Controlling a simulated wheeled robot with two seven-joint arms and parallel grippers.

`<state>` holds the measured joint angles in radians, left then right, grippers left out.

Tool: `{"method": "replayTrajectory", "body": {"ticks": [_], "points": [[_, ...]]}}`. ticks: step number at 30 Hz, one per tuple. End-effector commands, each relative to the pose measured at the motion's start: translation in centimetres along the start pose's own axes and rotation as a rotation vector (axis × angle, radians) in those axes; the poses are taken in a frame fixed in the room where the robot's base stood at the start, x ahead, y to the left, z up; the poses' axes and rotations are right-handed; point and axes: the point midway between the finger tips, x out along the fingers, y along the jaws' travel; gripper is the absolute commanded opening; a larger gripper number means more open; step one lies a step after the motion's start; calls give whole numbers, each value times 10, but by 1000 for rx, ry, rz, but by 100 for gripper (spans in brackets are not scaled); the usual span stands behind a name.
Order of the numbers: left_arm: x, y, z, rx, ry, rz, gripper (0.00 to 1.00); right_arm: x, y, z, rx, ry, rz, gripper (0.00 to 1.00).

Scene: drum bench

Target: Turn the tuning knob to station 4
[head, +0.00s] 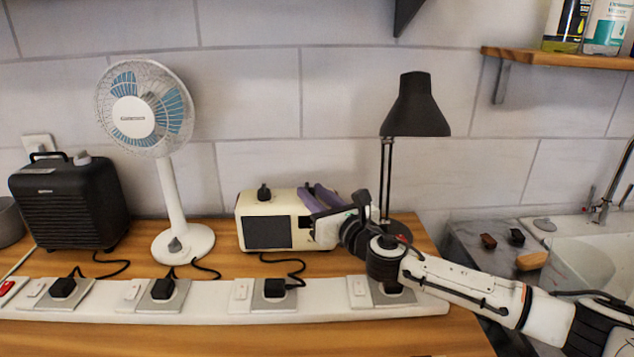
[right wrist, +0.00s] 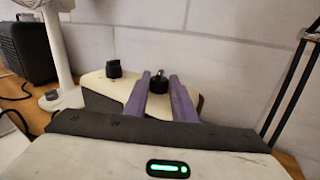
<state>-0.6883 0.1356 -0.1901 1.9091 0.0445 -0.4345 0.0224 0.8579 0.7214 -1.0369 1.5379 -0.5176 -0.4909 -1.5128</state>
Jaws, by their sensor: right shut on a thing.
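A cream radio (head: 304,248) with a dark front panel stands on the wooden bench against the tiled wall. One black knob (head: 264,192) stands on its top left; it also shows in the right wrist view (right wrist: 114,69). My right gripper (head: 317,192) reaches over the radio's right end. In the right wrist view its purple fingers (right wrist: 160,84) are shut on a second black knob (right wrist: 158,85) at the radio's right. The fingers hide this knob in the head view. I cannot read any station marks. My left gripper is not in view.
A black desk lamp (head: 415,108) stands just behind my right wrist. A white fan (head: 168,190) and a black heater (head: 70,205) stand to the left. A white socket strip (head: 210,308) with plugs and cords runs along the front. A sink (head: 595,250) is at the right.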

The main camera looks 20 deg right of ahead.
Motion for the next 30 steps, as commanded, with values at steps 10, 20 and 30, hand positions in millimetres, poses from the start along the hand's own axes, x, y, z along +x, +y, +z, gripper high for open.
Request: {"method": "replayTrajectory", "body": {"ticks": [10,20,30], "points": [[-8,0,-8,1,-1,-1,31,2,14,-1,7,-17,-324,1],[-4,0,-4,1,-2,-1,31,6,20,-3,4,-31,-605,1],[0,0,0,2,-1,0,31,9,22,-2,1,-41,-778,1]]}}
